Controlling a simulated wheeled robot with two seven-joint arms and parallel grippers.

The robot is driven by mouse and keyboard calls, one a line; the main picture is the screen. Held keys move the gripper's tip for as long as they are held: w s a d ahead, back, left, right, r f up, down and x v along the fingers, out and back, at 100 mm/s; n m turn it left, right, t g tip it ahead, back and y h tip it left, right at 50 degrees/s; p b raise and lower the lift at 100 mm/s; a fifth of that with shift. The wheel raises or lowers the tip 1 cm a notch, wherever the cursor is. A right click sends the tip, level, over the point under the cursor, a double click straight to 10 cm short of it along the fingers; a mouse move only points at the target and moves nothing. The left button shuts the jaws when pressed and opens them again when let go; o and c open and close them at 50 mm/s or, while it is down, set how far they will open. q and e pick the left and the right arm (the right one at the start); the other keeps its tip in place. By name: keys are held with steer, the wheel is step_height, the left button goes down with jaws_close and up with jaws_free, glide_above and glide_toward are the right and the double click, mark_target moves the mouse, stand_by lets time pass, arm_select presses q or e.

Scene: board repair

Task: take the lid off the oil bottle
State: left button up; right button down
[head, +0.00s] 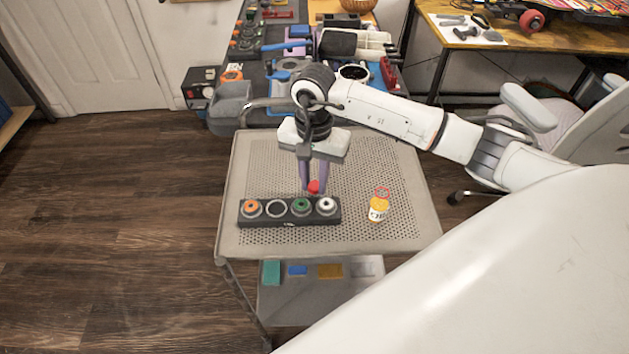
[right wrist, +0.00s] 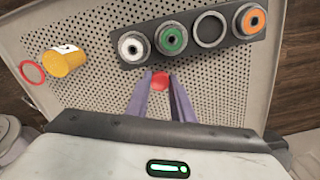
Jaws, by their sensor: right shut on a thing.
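The yellow oil bottle (head: 377,209) stands on the perforated cart top at the right, with a white label. It also shows in the right wrist view (right wrist: 66,62) at the upper left. My right gripper (head: 314,186) points down over the middle of the cart, left of the bottle and apart from it. Its purple fingers are shut on a small red lid (head: 314,187), which shows between the fingertips in the right wrist view (right wrist: 160,82). Whether the lid touches the cart top cannot be told. My left gripper is not in view.
A black block (head: 289,222) with several round pieces, orange, grey, green and white, lies just in front of the gripper. A thin red ring (head: 382,192) is beside the bottle. The cart top (head: 350,160) is otherwise clear. A cluttered bench (head: 262,118) stands behind.

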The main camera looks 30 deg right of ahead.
mark_target(314, 186)
steer(key=shift+f, duration=0.55)
steer(key=shift+f, duration=0.2)
steer(key=c, duration=1.5)
jaws_free()
steer(key=shift+c, duration=0.2)
steer(key=shift+r, duration=0.1)
step_height(314, 186, up, 12)
steer(key=shift+r+b, duration=0.15)
steer(key=shift+b, duration=0.25)
